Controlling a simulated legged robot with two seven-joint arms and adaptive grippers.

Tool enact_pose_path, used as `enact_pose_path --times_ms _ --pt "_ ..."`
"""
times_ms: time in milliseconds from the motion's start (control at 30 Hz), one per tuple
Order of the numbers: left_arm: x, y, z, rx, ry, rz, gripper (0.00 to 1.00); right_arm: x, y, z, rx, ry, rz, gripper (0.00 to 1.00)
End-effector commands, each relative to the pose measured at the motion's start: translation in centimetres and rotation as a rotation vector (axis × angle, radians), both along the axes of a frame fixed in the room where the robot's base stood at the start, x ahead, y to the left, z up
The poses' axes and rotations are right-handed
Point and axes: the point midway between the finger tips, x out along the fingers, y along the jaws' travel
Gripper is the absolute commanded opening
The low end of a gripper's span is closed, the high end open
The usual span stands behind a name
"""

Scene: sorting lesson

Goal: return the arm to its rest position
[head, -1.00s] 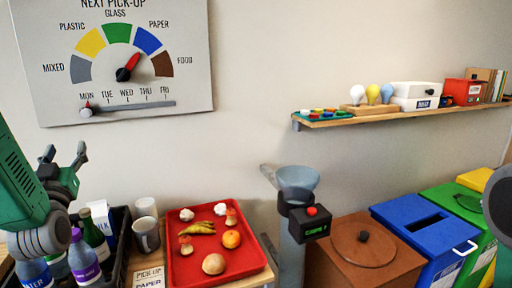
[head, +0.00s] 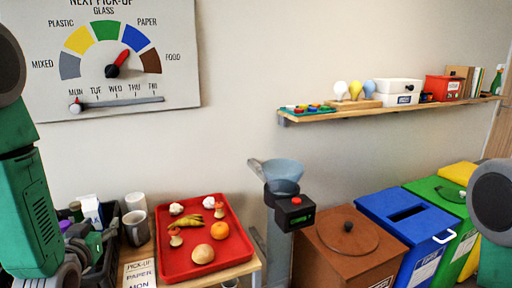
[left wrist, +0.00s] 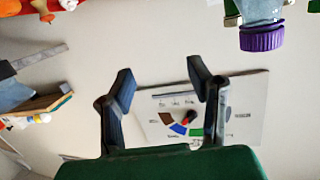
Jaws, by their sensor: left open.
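My left arm (head: 30,215) comes down the left side of the head view. My left gripper (head: 90,232) is low at the left, in front of the dark crate (head: 112,262) of bottles, and partly covers it. In the left wrist view the gripper (left wrist: 161,78) has its two fingers spread with nothing between them, so it is open and empty. A bottle with a purple cap (left wrist: 262,38) is off to the right of the fingers there. Part of my right arm (head: 495,200) shows at the right edge; its gripper is out of view.
A red tray (head: 240,248) of food items and two cups (head: 135,230) stand beside the crate. A grey post with a funnel (head: 284,175), a brown bin (head: 335,262), a blue bin (head: 395,207) and green and yellow bins stand to the right. A shelf (head: 350,110) is above.

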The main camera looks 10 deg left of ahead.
Motion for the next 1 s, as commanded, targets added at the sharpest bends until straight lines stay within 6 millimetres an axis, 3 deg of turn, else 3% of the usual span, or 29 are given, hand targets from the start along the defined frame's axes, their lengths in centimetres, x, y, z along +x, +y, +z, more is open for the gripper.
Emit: enact_pose_path --times_ms 33,200,300,433,600,700,800,1000 --pt "-0.8 -1.4 -3.1 -0.021 0.089 -0.026 0.47 0.0 0.0 -0.3 0.0 0.0 0.0 0.4" --pt "-6.3 -6.6 -13.6 -0.104 0.438 -0.112 0.47 0.0 0.0 -0.8 0.0 0.0 0.001 0.4" --pt "-11.0 -9.6 -19.0 -0.148 0.651 -0.156 0.47 0.0 0.0 -1.1 0.0 0.0 0.001 0.4" --pt "-18.2 -12.9 -24.3 -0.197 0.92 -0.203 0.47 0.0 0.0 -1.4 0.0 0.0 0.001 0.4" --pt "-26.2 -15.7 -27.8 -0.234 1.188 -0.243 0.47 0.0 0.0 -1.7 0.0 0.0 0.001 0.4" --pt "-29.0 -16.5 -28.6 -0.247 1.278 -0.256 0.47 0.0 0.0 -1.8 0.0 0.0 0.001 0.4" --pt "-30.2 -16.8 -28.8 -0.252 1.318 -0.26 0.47 0.0 0.0 -1.8 0.0 0.0 0.0 0.4" --pt "-30.4 -16.7 -28.9 -0.253 1.323 -0.261 0.47 0.0 0.0 -1.8 0.0 0.0 0.0 0.4"
